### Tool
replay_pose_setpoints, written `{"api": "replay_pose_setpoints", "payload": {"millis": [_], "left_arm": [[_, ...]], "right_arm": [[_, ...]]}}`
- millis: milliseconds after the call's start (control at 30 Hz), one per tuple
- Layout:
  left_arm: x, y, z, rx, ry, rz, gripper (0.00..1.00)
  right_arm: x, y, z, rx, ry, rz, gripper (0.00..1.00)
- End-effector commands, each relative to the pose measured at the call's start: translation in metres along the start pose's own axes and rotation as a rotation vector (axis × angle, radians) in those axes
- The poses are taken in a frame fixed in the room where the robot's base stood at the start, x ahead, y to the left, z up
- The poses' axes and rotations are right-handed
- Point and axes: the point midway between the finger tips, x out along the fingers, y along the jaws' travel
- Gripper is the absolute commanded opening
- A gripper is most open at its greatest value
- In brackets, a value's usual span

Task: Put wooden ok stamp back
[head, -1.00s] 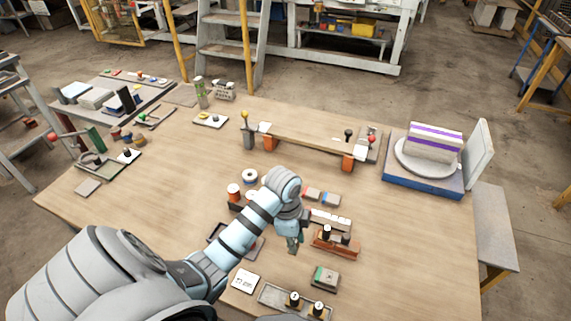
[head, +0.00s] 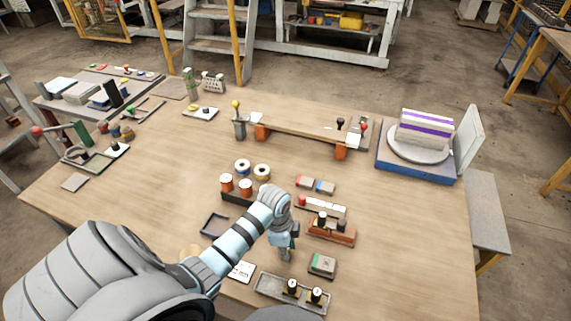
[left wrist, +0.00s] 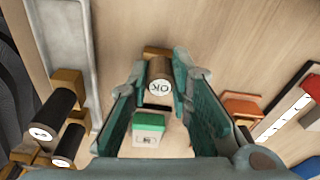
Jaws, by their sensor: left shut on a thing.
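The wooden OK stamp (left wrist: 159,88) sits between the fingers of my left gripper (left wrist: 160,72), its round "OK" end facing the wrist camera. The fingers are shut on it. In the head view, the left gripper (head: 285,252) is over the front part of the table, behind the grey stamp tray (head: 262,291) and left of the green-topped box (head: 322,265). The stamp is hard to make out there. The tray holds two dark-handled stamps; it also shows in the left wrist view (left wrist: 62,35). My right gripper is not in view.
A raised wooden shelf (head: 300,128) stands farther back. The table's right side is largely clear.

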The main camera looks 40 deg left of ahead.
Motion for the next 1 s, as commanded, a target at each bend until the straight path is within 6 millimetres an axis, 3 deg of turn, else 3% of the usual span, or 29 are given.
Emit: {"api": "replay_pose_setpoints", "payload": {"millis": [67,100,233,533,633,1000], "left_arm": [[0.002,0.000,0.000,0.000,0.000,0.000,0.00],[0.003,0.000,0.000,0.000,0.000,0.000,0.21],[0.003,0.000,0.000,0.000,0.000,0.000,0.39],[0.001,0.000,0.000,0.000,0.000,0.000,0.39],[-0.010,-0.001,0.000,0.001,0.000,-0.002,0.39],[-0.106,-0.001,0.000,0.002,0.000,-0.003,0.39]], "right_arm": [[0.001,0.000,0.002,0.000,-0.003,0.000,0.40],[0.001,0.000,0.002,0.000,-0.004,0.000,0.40],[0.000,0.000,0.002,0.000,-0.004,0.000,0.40],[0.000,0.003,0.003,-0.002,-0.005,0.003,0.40],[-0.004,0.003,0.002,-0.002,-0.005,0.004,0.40],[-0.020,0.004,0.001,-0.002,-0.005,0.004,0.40]]}}
